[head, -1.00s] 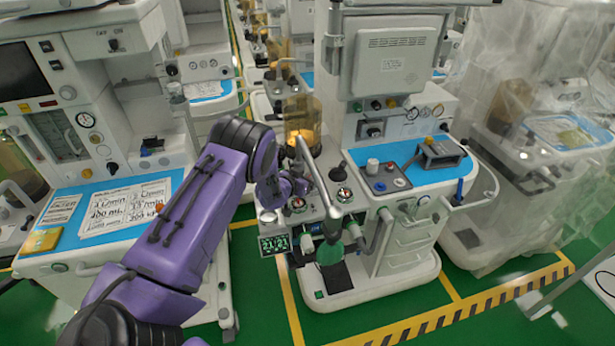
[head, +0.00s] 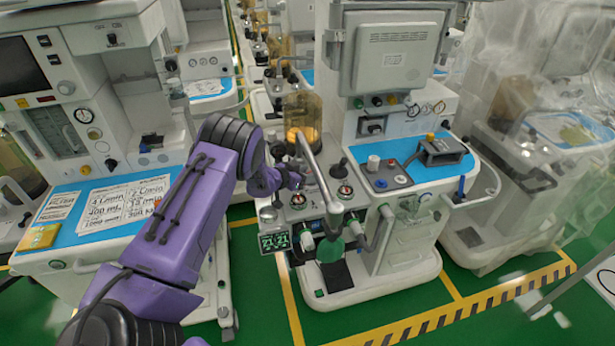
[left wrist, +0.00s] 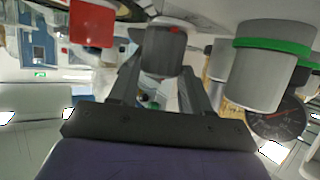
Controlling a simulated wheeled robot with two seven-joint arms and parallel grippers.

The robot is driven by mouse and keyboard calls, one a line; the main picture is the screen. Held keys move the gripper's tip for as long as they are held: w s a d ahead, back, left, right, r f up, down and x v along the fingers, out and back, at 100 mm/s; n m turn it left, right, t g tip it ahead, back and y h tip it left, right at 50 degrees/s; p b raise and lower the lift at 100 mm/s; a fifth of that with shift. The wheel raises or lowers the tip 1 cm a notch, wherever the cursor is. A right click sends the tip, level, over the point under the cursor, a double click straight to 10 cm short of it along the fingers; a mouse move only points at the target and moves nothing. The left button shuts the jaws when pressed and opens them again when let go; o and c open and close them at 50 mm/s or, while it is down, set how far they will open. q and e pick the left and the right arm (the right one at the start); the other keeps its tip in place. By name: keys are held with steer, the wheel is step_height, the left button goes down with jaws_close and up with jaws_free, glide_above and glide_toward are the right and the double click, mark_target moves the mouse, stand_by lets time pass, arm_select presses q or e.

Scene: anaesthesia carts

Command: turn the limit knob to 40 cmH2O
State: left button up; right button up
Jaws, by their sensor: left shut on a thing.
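My left gripper (head: 291,179) reaches in from the left over the middle cart's breathing unit (head: 315,212). In the left wrist view its two dark fingers (left wrist: 160,72) are shut on a grey round knob (left wrist: 160,46) with a small red mark on its rim. I take this to be the limit knob. No scale or number on it can be read, so its setting cannot be told. In the head view the gripper hides it. My right gripper is not in view.
A grey cylinder with a green band (left wrist: 266,62) and a dark gauge (left wrist: 276,120) stand close right of the fingers; a red block (left wrist: 92,22) is at upper left.

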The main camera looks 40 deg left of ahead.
arm_select(q)
steer(key=shift+w+a+f+m+h+b, duration=0.1)
steer(key=shift+a+f+m+h+b, duration=0.1)
steer(key=shift+m+h+b, duration=0.25)
steer(key=m+g+h+b, duration=0.1)
steer(key=m+h+b, duration=0.1)
steer(key=b, duration=0.1)
steer(key=m+g+h+b, duration=0.1)
steer(key=m+h+b, duration=0.1)
steer(key=b, duration=0.1)
steer(key=m+g+h+b, duration=0.2)
steer(key=b, duration=0.1)
steer(key=shift+w+a+f, duration=0.15)
steer(key=shift+w+a, duration=0.1)
steer(key=shift+a, duration=0.15)
steer(key=shift+w+r+m+g+h+b, duration=0.1)
steer(key=shift+r+m+g+h+b, duration=0.4)
steer(key=shift+b, duration=0.65)
steer(key=o, duration=1.1)
steer(key=shift+f, duration=0.1)
steer(key=shift+c, duration=0.2)
steer(key=shift+a, duration=0.1)
steer(key=b+v, duration=0.1)
steer(key=v, duration=0.8)
steer(key=shift+a, duration=0.25)
steer(key=shift+s+a+r, duration=0.25)
steer(key=shift+s+a, duration=0.05)
steer(key=shift+s, duration=0.1)
